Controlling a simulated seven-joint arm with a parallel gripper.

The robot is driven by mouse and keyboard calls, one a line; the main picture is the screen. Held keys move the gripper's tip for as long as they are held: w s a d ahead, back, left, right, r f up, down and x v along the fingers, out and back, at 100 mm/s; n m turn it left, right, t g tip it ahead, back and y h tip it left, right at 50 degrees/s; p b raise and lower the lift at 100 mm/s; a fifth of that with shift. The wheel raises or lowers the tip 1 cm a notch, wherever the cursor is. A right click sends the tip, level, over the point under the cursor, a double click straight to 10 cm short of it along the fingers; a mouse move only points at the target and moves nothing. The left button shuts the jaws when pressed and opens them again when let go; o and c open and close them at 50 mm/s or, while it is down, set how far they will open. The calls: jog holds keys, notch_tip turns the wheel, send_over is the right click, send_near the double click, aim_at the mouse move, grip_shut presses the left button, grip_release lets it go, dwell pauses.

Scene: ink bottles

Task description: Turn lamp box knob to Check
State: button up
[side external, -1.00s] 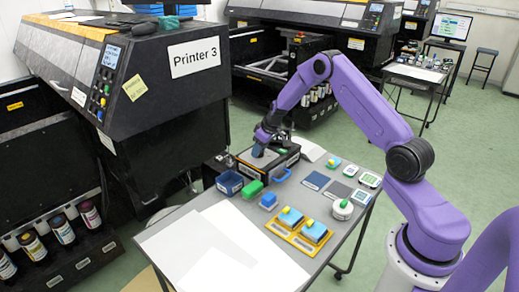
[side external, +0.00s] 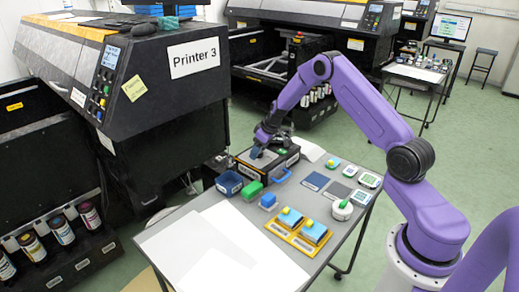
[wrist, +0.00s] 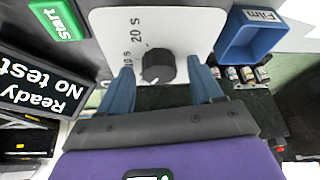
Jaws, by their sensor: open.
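The lamp box (side external: 268,160) is a dark box with a light top panel, at the back of the grey table in the side view. Its black round knob (wrist: 157,67) sits on a white plate (wrist: 178,28) marked "20 S" and "10 S" in the wrist view. No "Check" mark is readable, and I cannot tell where the knob points. My gripper (wrist: 160,66) is open, its two blue fingers on either side of the knob with gaps visible. In the side view my gripper (side external: 259,150) is down at the box top.
Blue and green items, yellow trays (side external: 300,236) and white sheets (side external: 205,248) cover the table front.

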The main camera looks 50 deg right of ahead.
jog(key=shift+r, duration=0.1)
jog(key=v, duration=1.7)
jog(key=shift+r, duration=0.1)
jog(key=s+a+r+n+g, duration=0.1)
jog(key=s+a, duration=0.3)
jog(key=a, duration=0.3)
jog(key=s+a+r+n+g+y, duration=0.1)
jog(key=s+a+n, duration=0.1)
jog(key=s+a, duration=0.45)
jog(key=s+a+r+n+g, duration=0.1)
jog(key=s+a+r, duration=0.15)
jog(key=a, duration=0.65)
jog(key=s+a+f+n+g+h, duration=0.1)
jog(key=s+n, duration=0.5)
jog(key=s, duration=2)
jog(key=shift+a+h, duration=0.3)
jog(key=shift+a, duration=0.25)
